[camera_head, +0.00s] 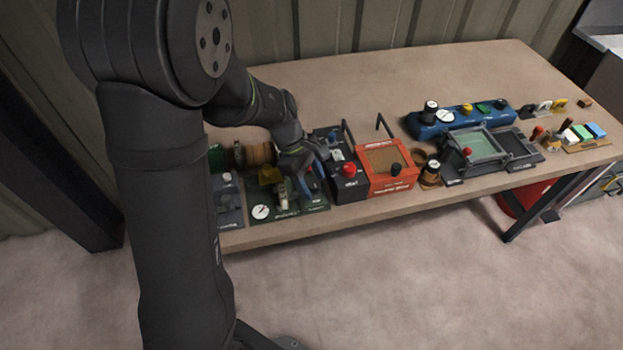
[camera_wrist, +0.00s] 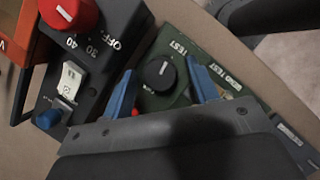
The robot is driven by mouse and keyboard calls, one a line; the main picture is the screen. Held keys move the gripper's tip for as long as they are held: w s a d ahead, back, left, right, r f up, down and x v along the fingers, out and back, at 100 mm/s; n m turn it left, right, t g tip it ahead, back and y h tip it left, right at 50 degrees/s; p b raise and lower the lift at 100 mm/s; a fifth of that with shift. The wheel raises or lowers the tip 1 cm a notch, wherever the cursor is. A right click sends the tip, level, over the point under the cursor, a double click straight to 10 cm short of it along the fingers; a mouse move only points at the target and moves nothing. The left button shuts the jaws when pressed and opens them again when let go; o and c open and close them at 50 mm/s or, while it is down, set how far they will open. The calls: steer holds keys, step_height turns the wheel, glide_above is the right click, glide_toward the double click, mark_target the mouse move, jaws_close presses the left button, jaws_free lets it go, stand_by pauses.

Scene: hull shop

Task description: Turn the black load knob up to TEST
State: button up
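The black load knob (camera_wrist: 159,73) sits on a dark green panel (camera_wrist: 188,48) and shows in the wrist view with a white pointer line on its face. Printed "TEST" labels lie on the panel to the right of the knob. My gripper (camera_wrist: 164,88) is open, with one blue finger on each side of the knob and a gap to it on both sides. I cannot tell how deep the fingertips are. In the head view the green panel (camera_head: 316,203) is at the table's front, and my gripper (camera_head: 300,178) is over it, hiding the knob.
A dark box with a red knob (camera_wrist: 68,12), a white rocker switch (camera_wrist: 70,77) and a blue button (camera_wrist: 47,119) stands close on the left of the green panel. An orange box (camera_head: 388,180) is further right in the head view. The table (camera_head: 330,90) is clear behind.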

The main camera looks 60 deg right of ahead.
steer(key=v, duration=1.7)
steer(key=shift+r, duration=0.25)
steer(key=shift+c, duration=1.4)
steer(key=s+d+m+t+y, duration=0.5)
steer(key=d+m, duration=0.3)
steer(key=m, duration=0.9)
steer(key=shift+g, duration=0.7)
steer(key=x, duration=1.7)
steer(key=shift+s+a+f, duration=0.1)
steer(key=shift+s+f, duration=0.05)
steer(key=shift+s, duration=0.2)
